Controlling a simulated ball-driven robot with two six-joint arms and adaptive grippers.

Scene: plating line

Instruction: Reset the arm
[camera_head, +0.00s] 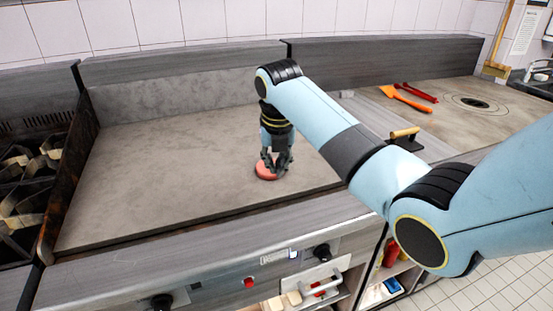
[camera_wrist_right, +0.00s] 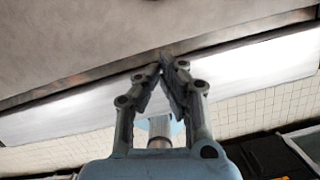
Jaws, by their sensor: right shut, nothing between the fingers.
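My right arm reaches in from the right in the head view. Its gripper (camera_head: 275,168) points down over the griddle, close to a pink round patty (camera_head: 264,172) that lies on the plate. The gripper partly hides the patty. In the right wrist view the gripper fingertips (camera_wrist_right: 167,66) meet, with nothing between them. The patty does not show in that view. My left gripper is not in view.
The grey griddle (camera_head: 150,150) is otherwise bare. A burner stove (camera_head: 25,190) stands at the left. A wooden-handled press (camera_head: 405,134), an orange spatula (camera_head: 402,97) and red tongs (camera_head: 418,93) lie at the right. Control knobs line the front.

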